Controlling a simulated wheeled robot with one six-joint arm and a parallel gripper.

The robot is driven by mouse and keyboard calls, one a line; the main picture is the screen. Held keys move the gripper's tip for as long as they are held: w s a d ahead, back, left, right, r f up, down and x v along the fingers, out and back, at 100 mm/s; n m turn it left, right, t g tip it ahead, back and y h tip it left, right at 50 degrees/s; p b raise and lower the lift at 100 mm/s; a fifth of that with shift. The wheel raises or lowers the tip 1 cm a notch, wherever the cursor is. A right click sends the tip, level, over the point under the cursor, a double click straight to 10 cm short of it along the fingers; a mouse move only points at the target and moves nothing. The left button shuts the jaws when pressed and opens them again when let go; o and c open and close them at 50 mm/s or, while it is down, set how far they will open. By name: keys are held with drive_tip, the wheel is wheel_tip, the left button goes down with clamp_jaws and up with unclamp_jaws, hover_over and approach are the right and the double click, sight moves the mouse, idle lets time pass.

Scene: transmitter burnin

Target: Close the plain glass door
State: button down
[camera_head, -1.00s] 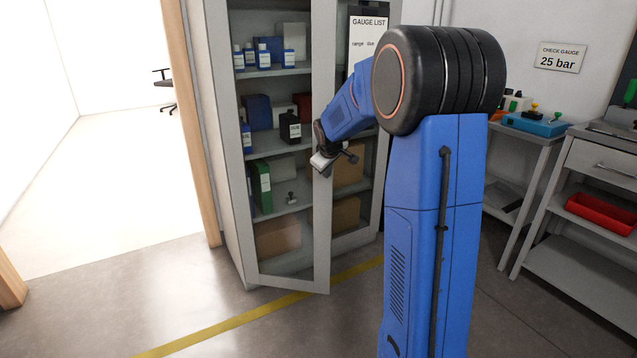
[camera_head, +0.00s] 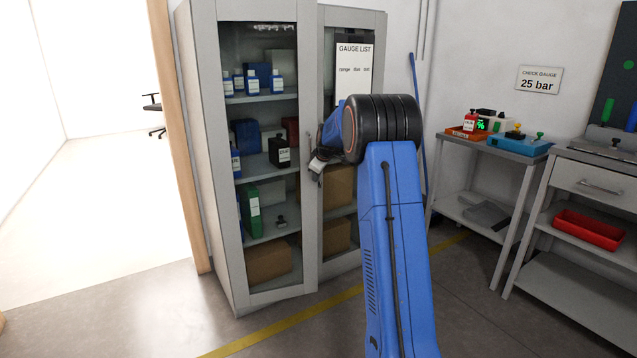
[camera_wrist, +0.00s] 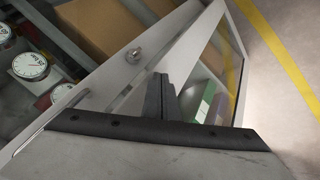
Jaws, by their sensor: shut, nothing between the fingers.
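The plain glass door (camera_head: 309,215) is the left door of the grey cabinet, with a pale frame around clear glass. In the head view its free edge stands close to the right door, slightly forward of it; I cannot tell whether a small gap remains. My gripper (camera_head: 317,165) is at that free edge, about mid-height, partly hidden behind my arm. In the wrist view my shut, empty fingers (camera_wrist: 160,97) are against or just in front of the pale door frame; contact is unclear. A round metal knob (camera_wrist: 133,55) shows beyond them.
The right door carries a GAUGE LIST sheet (camera_head: 355,65). Bottles (camera_head: 277,83), boxes and a green binder (camera_head: 250,212) stand on the shelves. Gauges (camera_wrist: 30,66) show in the wrist view. Workbenches (camera_head: 510,150) stand at right. Floor before the cabinet is clear; a doorway opens at left.

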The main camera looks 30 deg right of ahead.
drive_tip(key=w+d+n+y, duration=0.1)
drive_tip(key=w, duration=0.5)
drive_tip(key=shift+d+n, duration=0.3)
drive_tip(key=shift+n, duration=0.1)
